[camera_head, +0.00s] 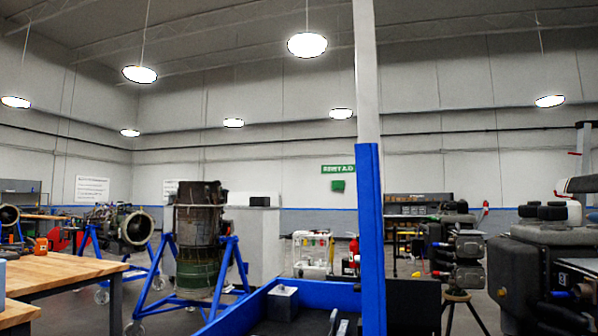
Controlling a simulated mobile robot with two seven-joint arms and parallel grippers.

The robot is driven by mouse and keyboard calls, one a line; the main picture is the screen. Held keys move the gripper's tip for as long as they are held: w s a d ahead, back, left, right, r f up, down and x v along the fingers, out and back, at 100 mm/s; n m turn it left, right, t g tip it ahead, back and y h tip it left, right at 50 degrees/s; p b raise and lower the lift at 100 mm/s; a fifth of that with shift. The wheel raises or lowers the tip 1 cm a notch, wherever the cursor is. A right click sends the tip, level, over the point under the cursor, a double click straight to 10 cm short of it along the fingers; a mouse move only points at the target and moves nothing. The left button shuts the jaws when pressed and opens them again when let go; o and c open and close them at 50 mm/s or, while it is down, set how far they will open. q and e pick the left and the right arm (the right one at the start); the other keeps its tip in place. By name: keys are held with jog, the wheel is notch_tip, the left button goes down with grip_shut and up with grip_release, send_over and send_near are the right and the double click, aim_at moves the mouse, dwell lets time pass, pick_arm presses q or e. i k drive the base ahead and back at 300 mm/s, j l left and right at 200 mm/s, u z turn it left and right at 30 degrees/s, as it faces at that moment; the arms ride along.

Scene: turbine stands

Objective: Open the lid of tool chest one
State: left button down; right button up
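A blue open-topped box (318,293) at the bottom centre looks like a tool chest. I see no label that tells whether it is tool chest one. A grey block (283,302) and some small items lie inside it. A tall blue upright piece (371,240) rises at its right side. This may be a lid seen edge-on, but I cannot tell. A dark panel (413,305) is just right of it. The chest's lower part is cut off by the frame. Neither of my grippers is in view.
A wooden-topped workbench (62,270) stands at the left. A turbine section (198,240) sits on a blue wheeled stand behind the chest. Dark machinery (540,270) fills the right side. A pale column (367,80) rises behind the blue upright.

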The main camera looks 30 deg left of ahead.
aim_at(378, 236)
jog(key=i+l+u, duration=1.15)
jog(key=l, duration=0.25)
jog(key=i, duration=0.1)
